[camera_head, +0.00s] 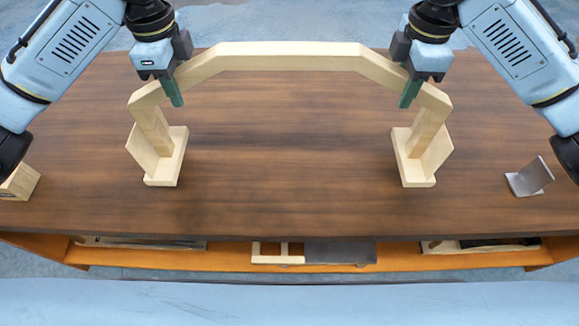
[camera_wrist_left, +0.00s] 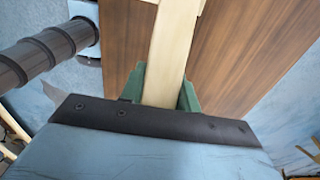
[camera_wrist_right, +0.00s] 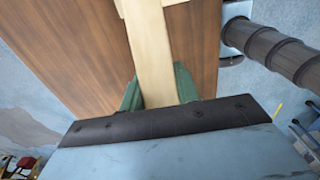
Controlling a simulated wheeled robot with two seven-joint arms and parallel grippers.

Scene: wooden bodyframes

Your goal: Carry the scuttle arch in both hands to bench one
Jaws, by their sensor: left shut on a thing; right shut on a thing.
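The scuttle arch (camera_head: 285,56) is a pale wooden arch with a straight top beam, sloped shoulders and two legs. Its feet show at the left (camera_head: 165,165) and right (camera_head: 415,165), over the dark brown bench top (camera_head: 285,150). My left gripper (camera_head: 175,92) is shut on the left shoulder, and its green fingers flank the wood in the left wrist view (camera_wrist_left: 162,90). My right gripper (camera_head: 408,92) is shut on the right shoulder, as the right wrist view (camera_wrist_right: 158,88) also shows. I cannot tell whether the feet touch the bench.
A wooden block (camera_head: 20,182) sits at the bench's left edge. A grey metal angle bracket (camera_head: 531,178) stands at the right. An orange lower shelf (camera_head: 225,259) below the front edge holds wooden frames and dark panels. The bench between the arch's feet is clear.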

